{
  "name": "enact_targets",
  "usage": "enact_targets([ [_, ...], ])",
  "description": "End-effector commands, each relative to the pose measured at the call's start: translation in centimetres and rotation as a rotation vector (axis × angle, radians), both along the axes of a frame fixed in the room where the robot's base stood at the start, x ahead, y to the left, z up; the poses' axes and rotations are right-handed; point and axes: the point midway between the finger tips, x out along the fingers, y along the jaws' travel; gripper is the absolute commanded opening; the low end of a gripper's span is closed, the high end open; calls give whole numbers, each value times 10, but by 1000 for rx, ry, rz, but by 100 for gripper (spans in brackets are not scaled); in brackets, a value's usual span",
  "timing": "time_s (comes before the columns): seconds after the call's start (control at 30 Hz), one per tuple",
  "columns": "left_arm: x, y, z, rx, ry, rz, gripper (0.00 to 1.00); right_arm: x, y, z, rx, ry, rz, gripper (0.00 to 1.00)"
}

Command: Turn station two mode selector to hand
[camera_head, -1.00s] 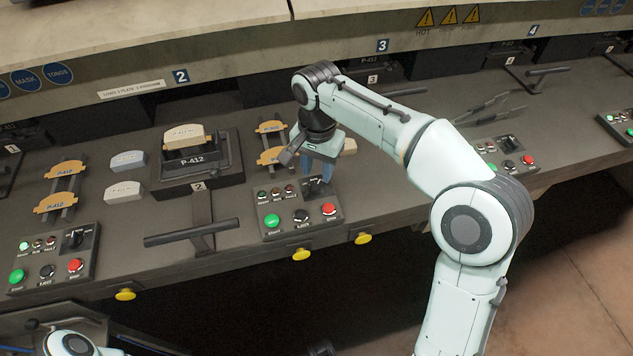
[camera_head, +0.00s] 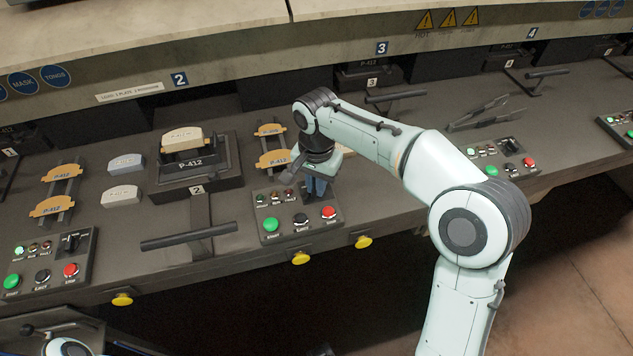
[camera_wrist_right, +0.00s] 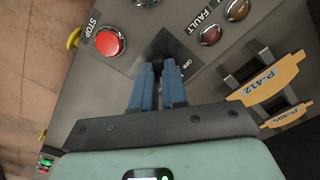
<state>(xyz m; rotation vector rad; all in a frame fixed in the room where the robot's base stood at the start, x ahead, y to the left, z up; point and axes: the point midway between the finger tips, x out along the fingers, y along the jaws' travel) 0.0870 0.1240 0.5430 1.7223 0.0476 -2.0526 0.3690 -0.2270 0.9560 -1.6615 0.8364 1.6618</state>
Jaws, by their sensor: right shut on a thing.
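The station two control panel (camera_head: 262,224) stands right of the lever marked 2, with green, black and red buttons. Its mode selector is mostly hidden behind my right gripper (camera_head: 317,193) in the head view. In the right wrist view, my right gripper (camera_wrist_right: 158,72) has its blue fingers shut on the dark selector, whose black plate (camera_wrist_right: 178,44) shows around the fingertips. An "OFF" label is readable beside the right finger. The knob's pointing direction is hidden by the fingers. Only a white part of my left arm shows at the bottom left; its gripper is not in view.
The red stop button (camera_wrist_right: 110,42) lies close left of the fingers in the wrist view. The station two lever (camera_head: 190,236) and yellow knobs (camera_head: 301,258) on the bench front are nearby.

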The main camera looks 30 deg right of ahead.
Motion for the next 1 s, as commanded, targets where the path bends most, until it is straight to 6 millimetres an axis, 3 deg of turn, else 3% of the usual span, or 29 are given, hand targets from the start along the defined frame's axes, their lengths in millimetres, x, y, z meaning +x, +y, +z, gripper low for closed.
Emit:
enact_targets([
  [0.33, 2, 0, 8, 0, -3, 0, 43, 0, 0, 2, -1, 1, 109, 0],
  [1.0, 11, 0, 35, 0, -13, 0, 43, 0, 0, 1, 0, 0, 592, 0],
])
